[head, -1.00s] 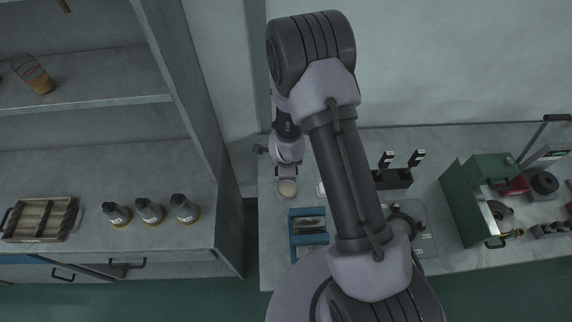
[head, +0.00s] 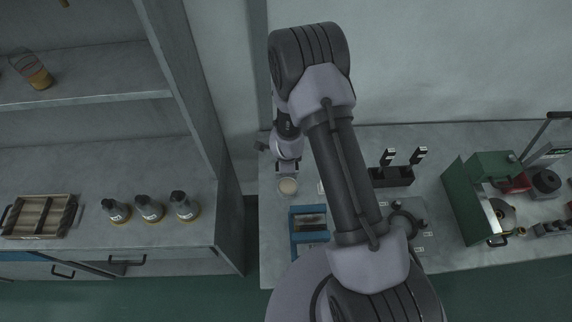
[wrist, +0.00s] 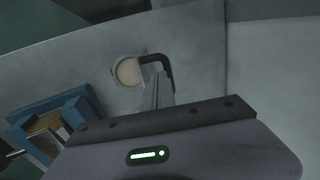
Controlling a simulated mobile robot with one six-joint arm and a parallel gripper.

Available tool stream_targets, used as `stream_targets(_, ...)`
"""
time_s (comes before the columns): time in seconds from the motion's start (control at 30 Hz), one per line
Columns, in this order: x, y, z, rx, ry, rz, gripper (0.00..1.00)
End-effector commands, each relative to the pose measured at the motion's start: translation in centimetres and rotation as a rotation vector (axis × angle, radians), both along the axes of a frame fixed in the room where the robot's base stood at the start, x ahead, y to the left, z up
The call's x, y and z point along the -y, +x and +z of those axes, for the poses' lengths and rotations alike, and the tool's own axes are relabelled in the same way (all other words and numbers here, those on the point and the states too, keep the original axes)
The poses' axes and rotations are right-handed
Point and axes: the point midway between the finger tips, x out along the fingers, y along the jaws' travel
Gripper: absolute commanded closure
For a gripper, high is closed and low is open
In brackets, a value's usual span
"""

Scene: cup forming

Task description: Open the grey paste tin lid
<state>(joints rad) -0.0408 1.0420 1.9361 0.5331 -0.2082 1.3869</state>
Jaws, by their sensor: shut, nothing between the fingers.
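The round paste tin (head: 288,187) stands on the right-hand bench near its left end, with a cream disc inside a pale grey rim. It also shows in the wrist view (wrist: 128,71). I cannot tell a separate lid from this, nor whether the cream disc is paste or a cover. My gripper (wrist: 157,88) is shut and empty, just right of the tin in the wrist view. A dark bent piece (wrist: 158,62) shows at the fingertips beside the rim; what it belongs to is unclear. In the head view my gripper is just behind the tin, its fingertips hard to see.
A blue holder (head: 295,224) stands close in front of the tin. A dark rack (head: 391,178) and a green-sided machine (head: 458,200) are farther right. The left bench holds bottles (head: 149,209) and a wooden crate (head: 38,217). The wall is close behind.

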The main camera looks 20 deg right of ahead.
Motion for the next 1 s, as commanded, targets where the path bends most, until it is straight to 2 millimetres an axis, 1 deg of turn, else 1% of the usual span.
stream_targets(0.3, 0.5, 2.3, 0.4, 0.001, 0.0, -0.002, 1.0)
stream_targets(0.5, 0.7, 3.7, 0.4, 0.001, 0.0, -0.001, 1.0)
stream_targets(0.8, 1.0, 4.8, -0.1, 0.001, 0.0, -0.001, 1.0)
stream_targets(1.0, 1.0, 5.0, -0.4, 0.0, 0.0, 0.0, 1.0)
